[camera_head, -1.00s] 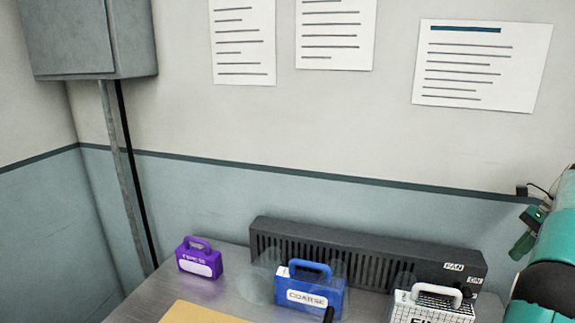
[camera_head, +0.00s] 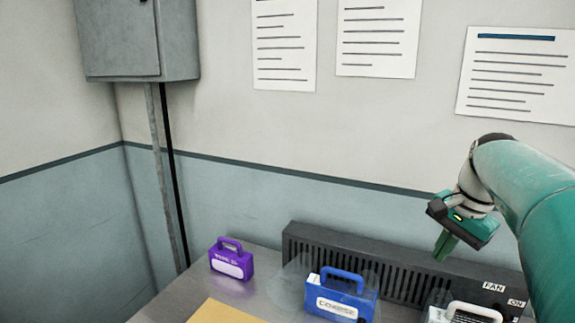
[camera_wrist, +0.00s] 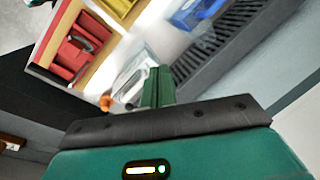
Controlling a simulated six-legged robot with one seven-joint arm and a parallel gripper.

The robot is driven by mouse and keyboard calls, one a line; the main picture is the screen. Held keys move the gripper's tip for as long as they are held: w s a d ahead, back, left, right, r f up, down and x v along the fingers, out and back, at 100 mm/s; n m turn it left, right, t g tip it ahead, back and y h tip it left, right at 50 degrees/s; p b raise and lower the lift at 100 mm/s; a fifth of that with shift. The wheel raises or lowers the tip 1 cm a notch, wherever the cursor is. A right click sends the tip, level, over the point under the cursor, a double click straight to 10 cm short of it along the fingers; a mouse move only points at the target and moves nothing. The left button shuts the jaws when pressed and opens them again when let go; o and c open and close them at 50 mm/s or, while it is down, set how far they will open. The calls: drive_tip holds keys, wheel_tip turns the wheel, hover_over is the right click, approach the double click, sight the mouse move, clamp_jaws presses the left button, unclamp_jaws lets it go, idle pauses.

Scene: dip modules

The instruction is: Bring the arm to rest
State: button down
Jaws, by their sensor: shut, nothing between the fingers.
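My green arm comes in from the right in the head view, with my gripper (camera_head: 446,246) raised in front of the dark slotted fan unit, its fingers pointing down. The fingers are together with nothing between them. In the wrist view my gripper's green fingers (camera_wrist: 157,88) also show closed and empty.
On the metal table (camera_head: 180,300) stand a purple module (camera_head: 231,262), a blue module (camera_head: 340,298) labelled COARSE and a white module (camera_head: 465,314), partly cut off. The fan unit (camera_head: 400,274) stands behind them. A red module (camera_wrist: 78,52) shows in the wrist view. A grey wall box (camera_head: 120,38) hangs at left.

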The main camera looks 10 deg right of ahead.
drive_tip(key=s+a+f+n+t, duration=0.1)
drive_tip(key=s+a+f+n, duration=0.2)
drive_tip(key=a, duration=0.3)
drive_tip(key=s+a+f+n+t+h, duration=0.1)
drive_tip(key=s+a+f+n, duration=0.2)
drive_tip(key=s+a+n, duration=0.2)
drive_tip(key=s+a+f+n+t, duration=0.1)
drive_tip(key=s+a+f+n, duration=0.2)
drive_tip(key=s+a, duration=0.3)
drive_tip(key=shift+s+a+f+n, duration=0.15)
drive_tip(key=shift+a+f+n, duration=0.2)
drive_tip(key=shift+a+n, duration=0.65)
drive_tip(key=shift+a+m, duration=0.25)
drive_tip(key=shift+m, duration=0.05)
